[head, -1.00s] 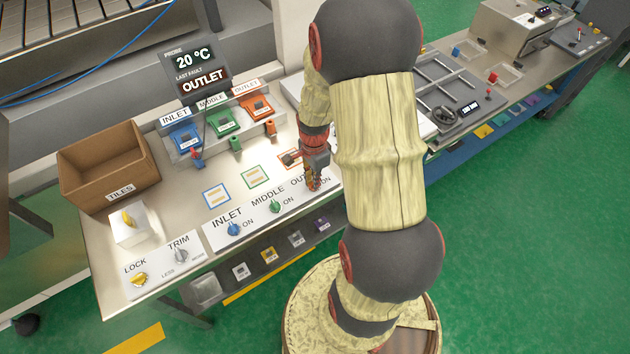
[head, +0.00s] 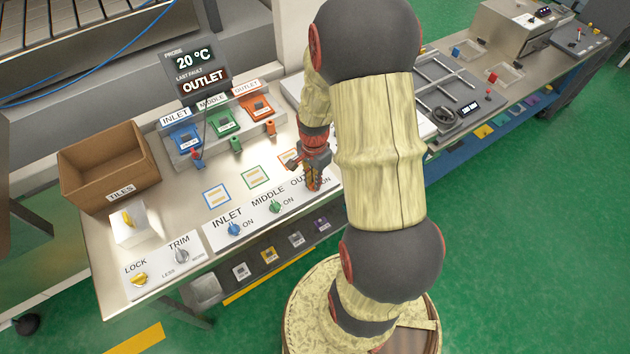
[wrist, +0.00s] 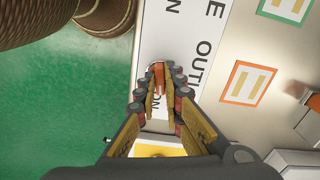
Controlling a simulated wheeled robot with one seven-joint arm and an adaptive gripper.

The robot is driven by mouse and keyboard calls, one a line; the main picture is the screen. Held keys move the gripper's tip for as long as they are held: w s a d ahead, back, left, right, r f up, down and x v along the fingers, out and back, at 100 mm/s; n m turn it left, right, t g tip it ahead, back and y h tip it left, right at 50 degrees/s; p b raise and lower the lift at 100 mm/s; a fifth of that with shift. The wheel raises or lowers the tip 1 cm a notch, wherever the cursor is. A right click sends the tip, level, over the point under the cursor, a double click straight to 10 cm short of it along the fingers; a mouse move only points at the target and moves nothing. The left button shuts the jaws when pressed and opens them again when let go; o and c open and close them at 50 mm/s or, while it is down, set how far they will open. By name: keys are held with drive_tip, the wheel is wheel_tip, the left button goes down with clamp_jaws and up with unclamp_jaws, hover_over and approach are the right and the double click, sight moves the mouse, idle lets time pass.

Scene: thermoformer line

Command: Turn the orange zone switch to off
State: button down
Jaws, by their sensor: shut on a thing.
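The orange zone switch (wrist: 158,82) sits on the white label strip beside the OUTLET lettering in the wrist view. My gripper (wrist: 159,92) is shut on the switch, with its fingertips on either side of the knob. In the head view my gripper (head: 314,186) points down at the outlet end of the strip and hides the switch. The ON lettering beside the switch is partly covered by a finger, so the knob's exact setting is hard to tell.
The blue inlet switch (head: 234,229) and green middle switch (head: 275,206) stand left along the strip. A TRIM knob (head: 181,256), yellow LOCK knob (head: 139,280) and cardboard TILES box (head: 82,192) are further left. The display (head: 194,72) reads 20 °C and OUTLET.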

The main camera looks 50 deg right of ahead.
idle(0.3)
drive_tip(key=shift+n, duration=1.5)
drive_tip(key=shift+n, duration=1.4)
